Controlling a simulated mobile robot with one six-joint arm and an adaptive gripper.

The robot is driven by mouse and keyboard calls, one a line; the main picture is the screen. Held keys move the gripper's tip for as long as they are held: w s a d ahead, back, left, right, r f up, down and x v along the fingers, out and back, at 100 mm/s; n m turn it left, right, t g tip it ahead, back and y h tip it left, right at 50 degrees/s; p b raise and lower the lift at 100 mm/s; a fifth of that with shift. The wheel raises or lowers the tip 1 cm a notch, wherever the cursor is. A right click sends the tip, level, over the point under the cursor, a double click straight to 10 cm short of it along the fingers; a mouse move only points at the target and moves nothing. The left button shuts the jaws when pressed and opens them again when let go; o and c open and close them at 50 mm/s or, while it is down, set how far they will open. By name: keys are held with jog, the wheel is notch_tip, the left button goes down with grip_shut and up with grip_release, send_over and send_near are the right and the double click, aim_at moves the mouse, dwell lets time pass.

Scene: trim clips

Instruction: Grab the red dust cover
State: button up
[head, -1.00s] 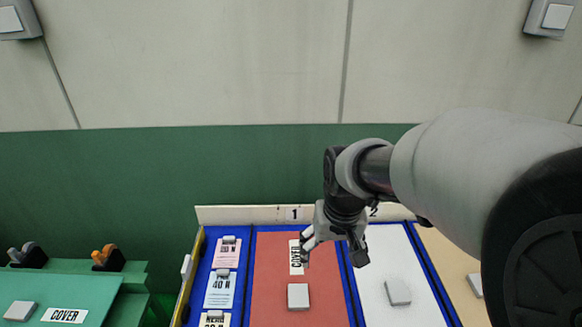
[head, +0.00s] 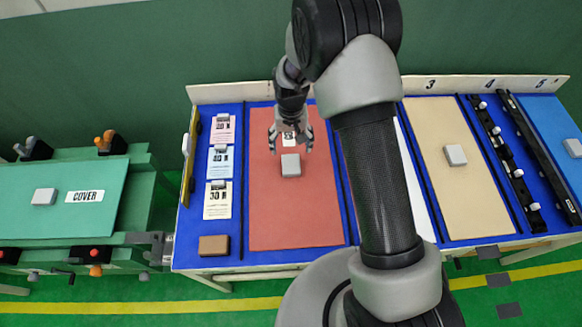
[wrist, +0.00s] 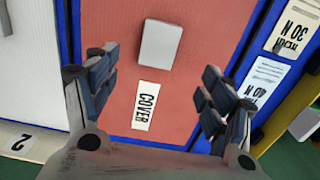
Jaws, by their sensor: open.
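The red dust cover (head: 290,215) is a flat red panel lying on the blue table, with a light grey block-shaped knob (head: 291,165) on it and a white COVER label, partly hidden by my gripper in the head view. My gripper (head: 290,143) is open and empty over the upper part of this cover, just beyond the knob. In the wrist view the open fingers (wrist: 150,92) spread over the red cover (wrist: 185,75), with the COVER label between them and the knob (wrist: 160,43) just ahead. The gap between fingers and cover is hard to judge.
A white cover (head: 414,200) lies to the right, partly behind my arm, then a tan cover (head: 445,190). Printed cards (head: 219,161) and a brown block (head: 213,245) lie left. A green fixture with a green cover (head: 100,215) stands further left.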

aim_at(291, 164)
jog(key=f+b, duration=0.2)
jog(key=f, duration=0.9)
jog(key=shift+w+f, duration=0.2)
jog(key=shift+c, duration=0.5)
jog(key=c, duration=1.3)
jog(key=shift+o, duration=0.2)
jog(key=shift+r, duration=0.15)
